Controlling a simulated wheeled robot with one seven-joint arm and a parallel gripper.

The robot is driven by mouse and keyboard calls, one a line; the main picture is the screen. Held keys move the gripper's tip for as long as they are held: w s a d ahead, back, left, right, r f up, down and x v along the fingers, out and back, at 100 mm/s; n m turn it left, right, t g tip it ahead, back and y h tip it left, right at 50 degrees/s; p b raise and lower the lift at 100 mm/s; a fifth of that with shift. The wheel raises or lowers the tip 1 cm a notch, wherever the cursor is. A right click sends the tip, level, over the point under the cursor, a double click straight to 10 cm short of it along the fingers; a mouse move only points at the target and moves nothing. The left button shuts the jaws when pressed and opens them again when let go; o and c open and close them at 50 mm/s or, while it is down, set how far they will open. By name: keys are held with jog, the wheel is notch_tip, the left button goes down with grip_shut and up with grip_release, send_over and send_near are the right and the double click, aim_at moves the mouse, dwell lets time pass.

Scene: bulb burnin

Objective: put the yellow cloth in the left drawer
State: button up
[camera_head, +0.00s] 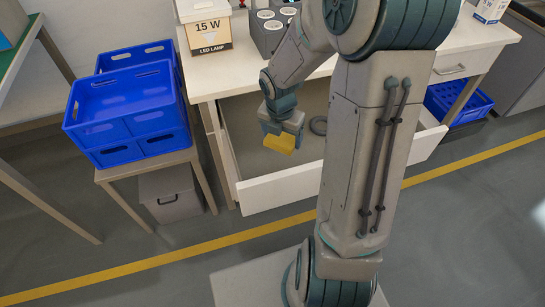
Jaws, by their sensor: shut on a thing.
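The yellow cloth (279,144) is held in my gripper (281,133), which points down and is shut on it. The left drawer (252,175) is pulled out from the white bench. My gripper and the cloth are over the open drawer, toward its left part. I cannot tell how high the cloth is above the drawer floor. A dark ring-shaped thing (318,125) lies in the drawer, to the right of the cloth. My arm hides the middle and part of the right side of the drawer.
Blue crates (125,105) are stacked on a small table to the left, with a grey bin (170,194) below. A 15 W LED lamp box (207,33) and a grey holder (268,30) stand on the bench (215,80). A blue basket (458,102) is at the right.

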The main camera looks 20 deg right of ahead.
jog(key=b, duration=0.2)
send_over(266, 167)
notch_tip(266, 167, down, 4)
jog(key=shift+s+a+r, duration=0.15)
jog(key=shift+f+b, duration=0.95)
jog(key=shift+f, duration=0.9)
jog(key=shift+f, duration=0.2)
jog(key=o, duration=1)
jog(key=shift+r, duration=0.1)
